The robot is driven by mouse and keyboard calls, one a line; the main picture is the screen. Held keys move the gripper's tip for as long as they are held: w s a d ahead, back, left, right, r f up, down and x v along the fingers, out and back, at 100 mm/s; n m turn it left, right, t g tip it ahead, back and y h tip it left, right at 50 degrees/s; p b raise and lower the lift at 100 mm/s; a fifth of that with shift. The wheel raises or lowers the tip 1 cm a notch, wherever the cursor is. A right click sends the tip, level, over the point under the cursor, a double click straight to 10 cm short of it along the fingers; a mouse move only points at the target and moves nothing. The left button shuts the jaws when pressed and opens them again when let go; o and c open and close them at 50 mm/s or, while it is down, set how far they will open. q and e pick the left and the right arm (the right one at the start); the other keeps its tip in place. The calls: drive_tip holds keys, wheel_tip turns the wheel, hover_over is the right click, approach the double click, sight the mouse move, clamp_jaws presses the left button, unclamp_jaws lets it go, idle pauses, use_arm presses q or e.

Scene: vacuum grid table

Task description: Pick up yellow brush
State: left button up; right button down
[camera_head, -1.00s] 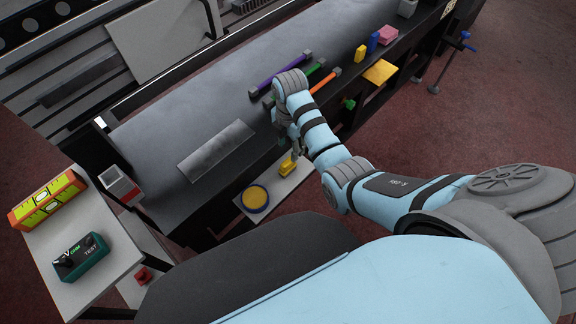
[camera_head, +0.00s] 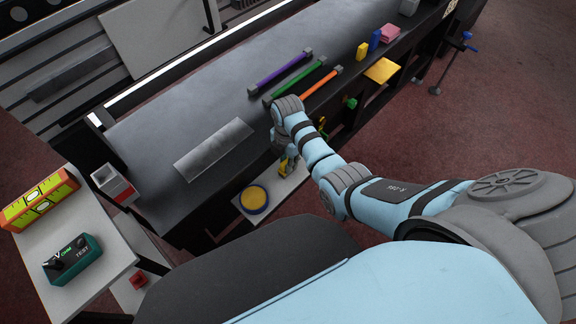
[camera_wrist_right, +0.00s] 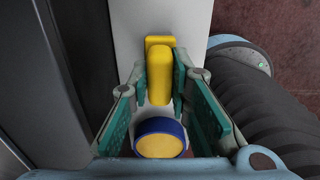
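The yellow brush (camera_wrist_right: 159,72) lies on a narrow light shelf (camera_wrist_right: 122,22) below the table's near edge. In the head view the brush (camera_head: 287,167) shows small under my right gripper (camera_head: 284,152), which has come down over it. In the right wrist view my right gripper (camera_wrist_right: 159,84) has its teal-padded fingers apart, one on each side of the brush handle. A thin gap seems to show beside the handle; firm contact cannot be seen. My left gripper is in neither view.
A round yellow tin with a blue rim (camera_head: 254,198) stands on the shelf close to the brush. The table (camera_head: 225,95) holds a grey plate (camera_head: 213,150) and purple, green and orange bars. A side stand (camera_head: 30,262) holds a level (camera_head: 40,200) and a tester (camera_head: 73,259).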

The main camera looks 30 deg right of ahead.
wheel_tip(320, 180, up, 20)
drive_tip(key=p, duration=0.8)
